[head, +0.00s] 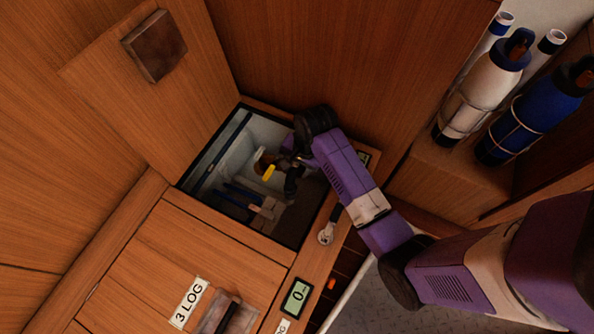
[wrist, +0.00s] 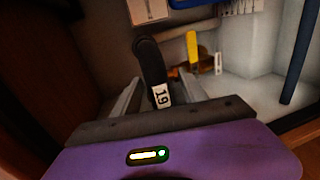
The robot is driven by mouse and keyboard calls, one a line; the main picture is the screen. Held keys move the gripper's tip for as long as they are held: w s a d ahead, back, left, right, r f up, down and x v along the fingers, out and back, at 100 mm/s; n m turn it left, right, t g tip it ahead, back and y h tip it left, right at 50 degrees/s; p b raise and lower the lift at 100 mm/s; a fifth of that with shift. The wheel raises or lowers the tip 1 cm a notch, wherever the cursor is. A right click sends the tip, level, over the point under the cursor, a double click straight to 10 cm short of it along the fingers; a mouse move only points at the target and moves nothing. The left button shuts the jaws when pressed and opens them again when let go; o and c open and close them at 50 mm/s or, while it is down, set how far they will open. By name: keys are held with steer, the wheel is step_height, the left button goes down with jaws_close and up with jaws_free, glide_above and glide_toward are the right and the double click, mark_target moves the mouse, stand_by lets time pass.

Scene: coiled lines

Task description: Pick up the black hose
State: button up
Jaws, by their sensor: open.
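The black hose (wrist: 150,62) stands up in the wrist view as a dark, rounded length with a white tag marked 19. In the head view a dark piece that looks like it (head: 291,185) hangs below my gripper (head: 294,163), inside the open bin. In the wrist view my gripper (wrist: 158,88) is open, with a grey finger on either side of the hose's lower part. I cannot tell whether either finger touches it. The hose's lower end is hidden behind my gripper's body.
The open bin (head: 205,158) is a recess in the wooden counter, its raised lid (head: 150,85) at left. Inside are a yellow-handled tool (head: 269,172) and blue-handled items (head: 240,195). Bin walls stand close around my gripper. White and blue bottles (head: 483,88) stand at right.

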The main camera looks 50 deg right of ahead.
steer(key=shift+w+f, duration=0.15)
steer(key=shift+f, duration=0.75)
jaws_close()
steer(key=shift+r, duration=0.1)
step_height(320, 180, up, 20)
steer(key=p, duration=0.9)
steer(key=shift+r+p, duration=0.1)
steer(key=shift+p, duration=0.55)
